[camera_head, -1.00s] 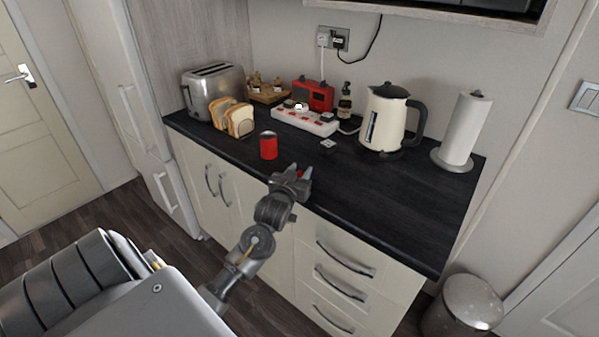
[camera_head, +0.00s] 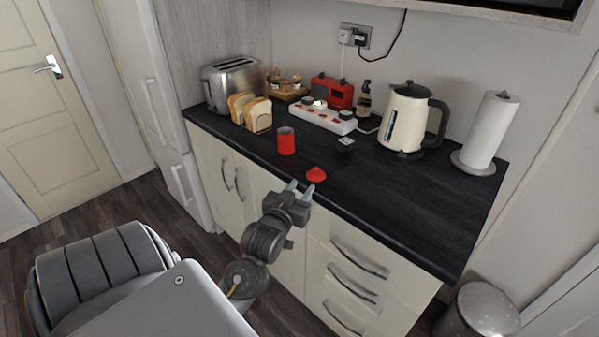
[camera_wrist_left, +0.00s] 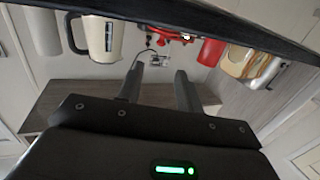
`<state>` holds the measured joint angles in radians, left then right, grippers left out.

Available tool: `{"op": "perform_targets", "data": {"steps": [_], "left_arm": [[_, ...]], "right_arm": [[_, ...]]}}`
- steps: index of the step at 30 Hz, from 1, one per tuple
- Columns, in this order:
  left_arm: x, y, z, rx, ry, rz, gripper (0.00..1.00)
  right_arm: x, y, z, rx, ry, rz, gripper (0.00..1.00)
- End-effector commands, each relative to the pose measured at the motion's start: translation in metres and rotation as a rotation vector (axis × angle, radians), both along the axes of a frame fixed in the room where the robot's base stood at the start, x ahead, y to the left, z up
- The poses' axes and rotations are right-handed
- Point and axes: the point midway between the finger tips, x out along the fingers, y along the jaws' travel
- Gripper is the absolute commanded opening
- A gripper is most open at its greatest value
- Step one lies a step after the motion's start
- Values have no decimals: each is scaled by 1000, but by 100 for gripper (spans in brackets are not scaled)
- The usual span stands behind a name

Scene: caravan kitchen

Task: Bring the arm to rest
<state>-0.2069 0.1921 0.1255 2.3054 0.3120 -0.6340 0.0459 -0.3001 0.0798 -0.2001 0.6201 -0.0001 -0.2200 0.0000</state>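My left gripper (camera_head: 300,189) is just in front of the counter's front edge. Its two fingers are apart with nothing between them, which the left wrist view (camera_wrist_left: 158,88) also shows. A red lid-like piece (camera_head: 316,174) lies on the dark counter (camera_head: 415,210) near the edge, just beyond the fingertips and apart from them. An open red canister (camera_head: 286,141) stands upright behind it to the left; it also shows in the left wrist view (camera_wrist_left: 211,52). My right gripper is not in view.
A toaster (camera_head: 232,84), bread slices (camera_head: 258,115), a power strip (camera_head: 322,117), a red box (camera_head: 333,92), a kettle (camera_head: 403,122) and a paper roll (camera_head: 490,132) stand along the back. The counter's right front is clear. A bin (camera_head: 480,310) stands at lower right.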

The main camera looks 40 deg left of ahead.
Motion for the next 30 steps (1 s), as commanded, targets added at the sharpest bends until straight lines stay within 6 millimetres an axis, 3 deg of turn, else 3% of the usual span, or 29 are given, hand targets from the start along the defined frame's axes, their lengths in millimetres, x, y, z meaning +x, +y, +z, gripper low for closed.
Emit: {"op": "perform_targets", "data": {"steps": [20, 23, 25, 30], "left_arm": [[-3, -4, -4, -4, 18, -7, 36], [-10, -20, -27, -21, 112, -44, 36], [-23, -40, -56, -41, 234, -90, 36], [-83, -99, -130, -80, 606, -226, 36]], "right_arm": [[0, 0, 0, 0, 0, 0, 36], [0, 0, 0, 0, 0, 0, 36], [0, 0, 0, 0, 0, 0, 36], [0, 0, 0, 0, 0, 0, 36]]}}
